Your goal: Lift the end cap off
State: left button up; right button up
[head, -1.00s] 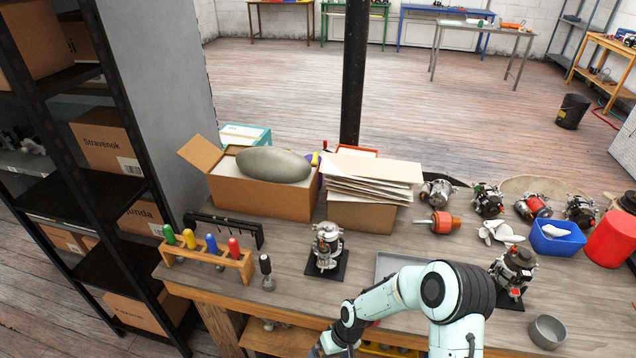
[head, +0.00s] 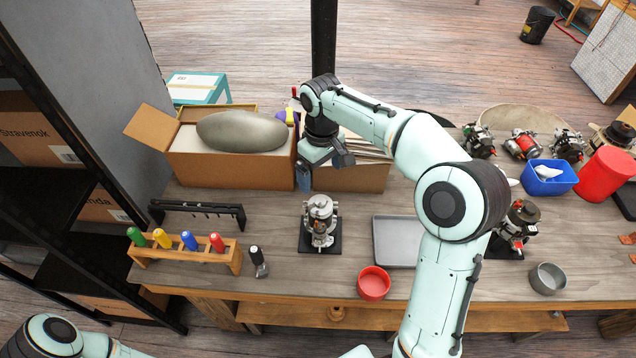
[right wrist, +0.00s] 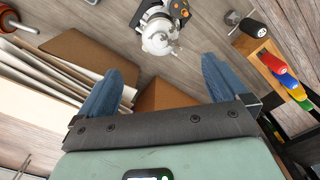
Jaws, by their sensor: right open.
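A silver alternator (head: 320,235) stands upright on a small black base plate (head: 305,246) in the middle of the bench. Its rounded silver end cap (head: 319,207) is on top. The alternator also shows in the right wrist view, with its pale top (right wrist: 159,38) beyond the fingertips. My right gripper (head: 323,172) is open and empty, in front of the cardboard boxes and above and behind the alternator. Its two blue fingers are spread wide in the right wrist view (right wrist: 160,66), not touching the cap. My left gripper is out of view; part of my left arm shows at the lower left.
A screwdriver rack (head: 190,253) and a black bracket (head: 197,207) stand left. A cardboard box (head: 225,171) is behind. A grey tray (head: 396,242) and red bowl (head: 374,282) are right of the alternator. Another alternator (head: 514,228) stands farther right, beyond my right arm.

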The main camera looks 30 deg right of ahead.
aim_at(320, 201)
notch_tip(320, 201, down, 11)
jog(key=shift+w+f, duration=0.1)
jog(key=shift+w, duration=0.05)
dwell(0.4)
jog(key=c, duration=1.2)
jog(key=shift+r, duration=0.4)
jog(key=shift+r, duration=0.45)
jog(key=shift+r, duration=0.2)
jog(key=shift+r, duration=1)
